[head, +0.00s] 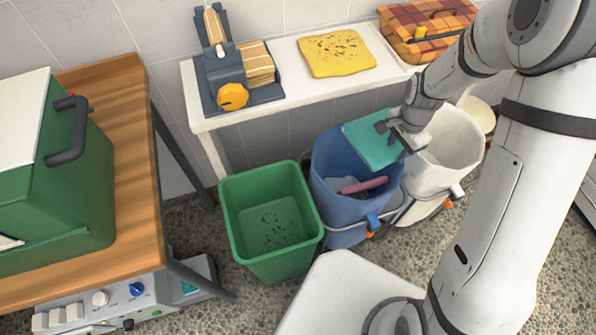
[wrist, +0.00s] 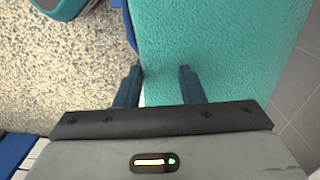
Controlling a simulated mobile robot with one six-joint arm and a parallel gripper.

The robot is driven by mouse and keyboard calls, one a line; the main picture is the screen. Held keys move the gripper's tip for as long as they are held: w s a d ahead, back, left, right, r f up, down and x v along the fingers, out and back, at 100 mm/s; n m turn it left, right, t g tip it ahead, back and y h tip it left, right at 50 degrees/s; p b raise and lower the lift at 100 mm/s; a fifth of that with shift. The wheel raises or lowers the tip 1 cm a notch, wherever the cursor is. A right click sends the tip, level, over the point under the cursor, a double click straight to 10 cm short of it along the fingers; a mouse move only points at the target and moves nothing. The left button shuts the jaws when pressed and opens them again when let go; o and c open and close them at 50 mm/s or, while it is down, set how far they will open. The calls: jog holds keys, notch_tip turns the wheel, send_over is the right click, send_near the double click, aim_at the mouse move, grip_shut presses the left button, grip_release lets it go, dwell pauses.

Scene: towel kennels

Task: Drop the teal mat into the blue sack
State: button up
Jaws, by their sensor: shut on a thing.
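The teal mat (head: 371,143) is held flat at one edge by my gripper (head: 397,133). In the head view it hangs over the opening of the blue sack (head: 336,193), apart from the things inside it. In the wrist view the textured mat (wrist: 215,45) fills the upper middle, with the fingers of my gripper (wrist: 162,84) shut on its edge. The blue sack stands upright with its mouth open. A pink item (head: 363,185) and bluish cloth show inside it. The mat hides the back part of the sack's mouth.
A green bin (head: 227,205) stands left of the blue sack and a white sack (head: 455,150) stands right of it. Behind is a white bench (head: 292,47) with a yellow cloth (head: 335,53) and a plaid basket (head: 400,30). A wooden table (head: 135,180) is at left.

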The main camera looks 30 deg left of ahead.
aim_at(383, 153)
jog(key=a, duration=0.1)
jog(key=s+a+m, duration=0.1)
jog(key=s+a, duration=0.1)
jog(key=shift+s+f+p, duration=0.2)
jog(key=shift+f+p, duration=0.05)
jog(key=shift+p, duration=0.05)
notch_tip(383, 153, down, 6)
jog(key=b, duration=0.4)
jog(key=o, duration=1.2)
jog(key=shift+r, duration=0.1)
notch_tip(383, 153, up, 8)
jog(key=shift+f+p, duration=0.15)
jog(key=shift+p, duration=0.25)
